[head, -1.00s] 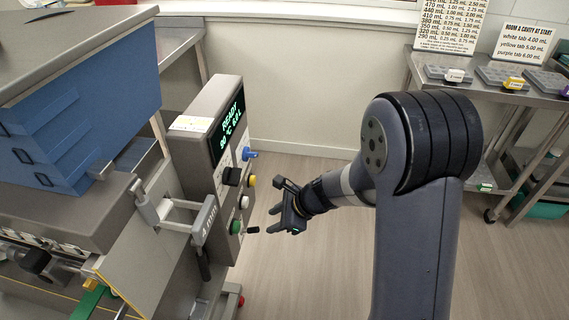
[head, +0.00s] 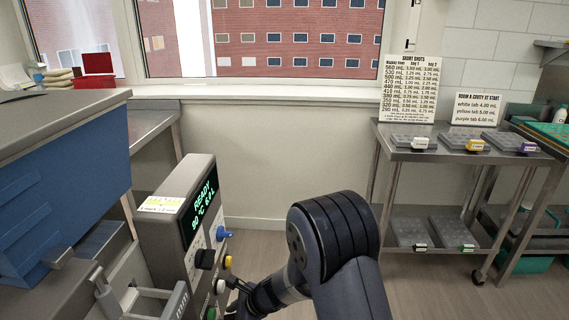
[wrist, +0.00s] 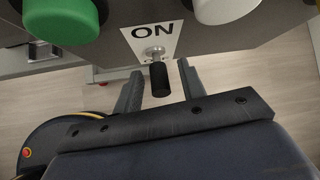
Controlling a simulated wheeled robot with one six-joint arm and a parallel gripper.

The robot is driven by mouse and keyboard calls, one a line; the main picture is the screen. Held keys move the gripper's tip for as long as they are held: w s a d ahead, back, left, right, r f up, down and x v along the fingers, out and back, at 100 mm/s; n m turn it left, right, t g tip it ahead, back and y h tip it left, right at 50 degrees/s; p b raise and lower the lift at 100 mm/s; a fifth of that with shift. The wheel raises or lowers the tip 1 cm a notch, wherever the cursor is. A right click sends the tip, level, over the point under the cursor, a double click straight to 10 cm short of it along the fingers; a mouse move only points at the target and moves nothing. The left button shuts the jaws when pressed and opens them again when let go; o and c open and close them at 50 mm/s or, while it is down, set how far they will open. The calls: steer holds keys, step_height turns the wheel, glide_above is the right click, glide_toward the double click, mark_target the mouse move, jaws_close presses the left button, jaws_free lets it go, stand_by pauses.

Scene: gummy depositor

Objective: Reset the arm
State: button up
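My gripper (wrist: 160,84) is open in the wrist view. A green button (wrist: 62,18) is at the upper left and a white button (wrist: 222,8) at the upper right. In the head view my arm reaches down and left to the control panel (head: 172,232), whose display (head: 200,207) reads READY. The gripper's fingertips are hard to make out there, low by the panel's buttons.
A blue knob (head: 222,234) and a yellow button (head: 228,262) stick out of the panel near my arm. At the right, a metal table (head: 460,152) holds grey molds with white, yellow and purple tabs, with two signs behind. Open floor lies between panel and table.

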steer(key=shift+r+p, duration=0.15)
steer(key=shift+p, duration=0.2)
steer(key=p+v, duration=0.2)
steer(key=v, duration=0.9)
steer(key=b+x, duration=0.2)
steer(key=x, duration=0.9)
steer(key=shift+f+b, duration=0.4)
steer(key=shift+f, duration=0.05)
steer(key=shift+d+b, duration=0.1)
steer(key=shift+b, duration=0.8)
steer(key=s+d+f+t+y+b, duration=0.1)
steer(key=d+f+y+b, duration=0.2)
steer(key=d+y+b, duration=0.6)
steer(key=shift+s+d+m+y+b, duration=0.35)
steer(key=shift+d+b, duration=0.2)
steer(key=shift+b, duration=3.15)
